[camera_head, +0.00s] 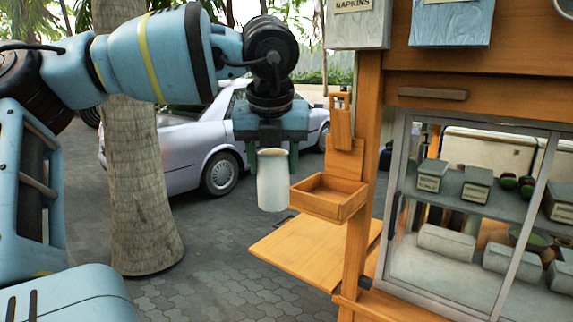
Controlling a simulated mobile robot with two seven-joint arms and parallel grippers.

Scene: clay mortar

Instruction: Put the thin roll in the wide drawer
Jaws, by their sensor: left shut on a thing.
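My left gripper (272,153) points down and is shut on a pale white roll (273,185). The roll hangs upright below the fingers, in the air left of a wooden cart. A wide wooden drawer front (500,98) with a bar handle (432,94) is at the upper right of the cart and looks shut; its right end is out of view. The gripper is well to the left of it and lower. My right gripper is not in view.
A small open wooden tray (330,197) is fixed to the cart post (362,170), just right of the roll. Below it a wooden shelf (315,250) juts out. A glass cabinet (470,215) holds several boxes. A tree trunk (140,190) and parked car (205,150) stand behind.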

